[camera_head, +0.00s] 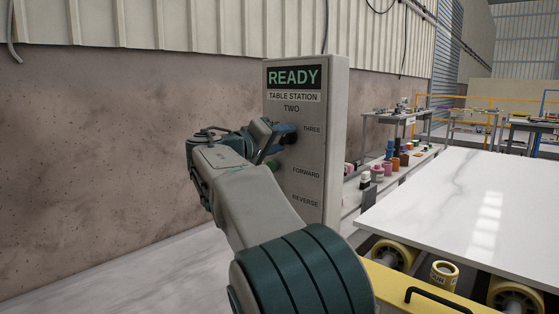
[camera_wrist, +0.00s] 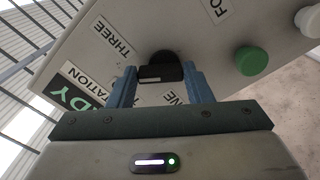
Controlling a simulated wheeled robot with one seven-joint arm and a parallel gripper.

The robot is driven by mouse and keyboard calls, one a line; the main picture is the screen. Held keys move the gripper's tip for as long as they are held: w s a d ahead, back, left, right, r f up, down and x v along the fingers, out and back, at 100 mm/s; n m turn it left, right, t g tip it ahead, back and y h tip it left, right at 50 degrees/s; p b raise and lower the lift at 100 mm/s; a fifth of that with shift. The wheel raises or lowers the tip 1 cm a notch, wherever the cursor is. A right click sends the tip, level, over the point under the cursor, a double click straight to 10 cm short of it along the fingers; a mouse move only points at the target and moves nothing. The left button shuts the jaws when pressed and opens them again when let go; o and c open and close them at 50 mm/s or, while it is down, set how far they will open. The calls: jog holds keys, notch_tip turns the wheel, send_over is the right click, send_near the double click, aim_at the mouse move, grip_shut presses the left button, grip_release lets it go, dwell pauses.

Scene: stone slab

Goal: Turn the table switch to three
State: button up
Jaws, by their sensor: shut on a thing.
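The table switch is a black knob (camera_wrist: 162,68) on the grey control panel (camera_head: 312,151). In the wrist view my gripper (camera_wrist: 161,88) has its two blue fingers on either side of the knob and is shut on it. In the head view my gripper (camera_head: 284,135) reaches the panel from the left and hides most of the knob. The THREE label (camera_wrist: 112,38) shows beside the knob in the wrist view. A partly hidden label ending in NE (camera_wrist: 172,97) lies behind the fingers. Which number the knob points to I cannot tell.
A green button (camera_wrist: 251,60) and a white button (camera_wrist: 308,20) are near the knob. The panel's READY display (camera_head: 293,77) is lit above a TWO label. A white stone slab (camera_head: 470,205) lies on rollers at the right. A concrete wall (camera_head: 100,150) stands behind.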

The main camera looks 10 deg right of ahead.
jog(key=m+b, duration=0.1)
jog(key=b, duration=0.1)
jog(key=m+b, duration=0.2)
jog(key=shift+f+m, duration=0.3)
jog(key=shift+f, duration=0.1)
jog(key=shift+m+b, duration=0.6)
jog(key=shift+b, duration=0.2)
jog(key=shift+r, duration=0.2)
jog(key=o, duration=1)
jog(key=shift+a, duration=0.1)
jog(key=p+v, duration=0.1)
jog(key=v, duration=1.2)
jog(key=shift+s+a, duration=0.3)
